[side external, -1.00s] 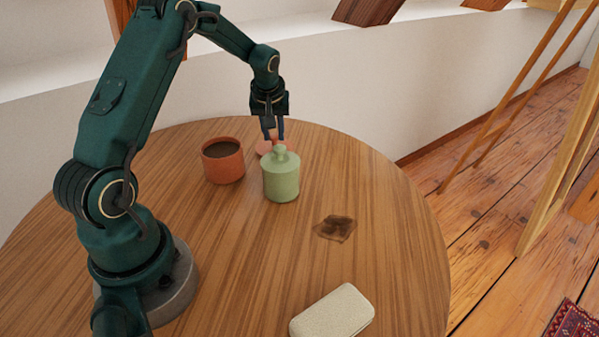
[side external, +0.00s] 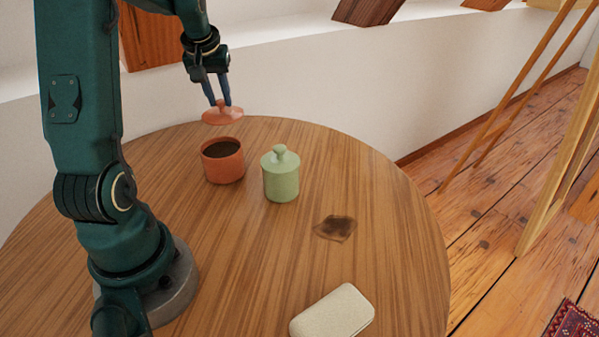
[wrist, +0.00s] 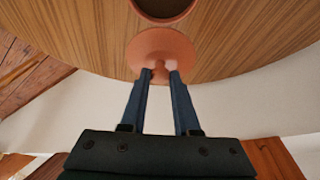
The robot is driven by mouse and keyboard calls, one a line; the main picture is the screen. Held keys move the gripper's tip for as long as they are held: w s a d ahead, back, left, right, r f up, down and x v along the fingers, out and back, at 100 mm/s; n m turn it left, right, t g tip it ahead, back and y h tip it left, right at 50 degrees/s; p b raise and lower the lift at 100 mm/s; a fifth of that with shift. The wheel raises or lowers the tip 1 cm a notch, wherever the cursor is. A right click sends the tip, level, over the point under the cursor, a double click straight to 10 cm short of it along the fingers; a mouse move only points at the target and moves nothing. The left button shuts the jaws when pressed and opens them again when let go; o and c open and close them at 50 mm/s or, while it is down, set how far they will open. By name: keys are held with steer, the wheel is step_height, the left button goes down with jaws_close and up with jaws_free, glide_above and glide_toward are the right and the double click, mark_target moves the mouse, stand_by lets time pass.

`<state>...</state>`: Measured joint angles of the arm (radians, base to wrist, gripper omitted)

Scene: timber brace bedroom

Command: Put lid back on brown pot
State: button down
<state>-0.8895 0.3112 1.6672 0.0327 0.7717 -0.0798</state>
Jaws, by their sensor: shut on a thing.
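The brown pot (side external: 223,166) is a reddish-brown open cylinder with a dark inside, upright on the round table. Its rim also shows at the top edge of the wrist view (wrist: 163,8). The lid (side external: 222,116) is a flat reddish disc with a knob. My gripper (side external: 220,103) is shut on the lid's knob and holds it in the air, above the pot and apart from it. In the wrist view the lid (wrist: 160,50) sits between the tips of my gripper (wrist: 158,75), and the pot lies beyond it.
A green lidded jar (side external: 281,178) stands close to the right of the pot. A dark patch (side external: 336,228) and a pale rounded case (side external: 333,311) lie on the table (side external: 400,240) further right and nearer. The white wall (side external: 300,90) is behind the table.

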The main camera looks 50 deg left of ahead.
steer(key=s+d+r, duration=0.3)
steer(key=s+d, duration=0.1)
steer(key=d, duration=0.2)
steer(key=shift+d+f, duration=0.2)
steer(key=shift+f, duration=2.85)
steer(key=shift+f, duration=0.15)
steer(key=shift+c, duration=0.4)
jaws_free()
step_height(320, 180, up, 7)
stand_by(1.0)
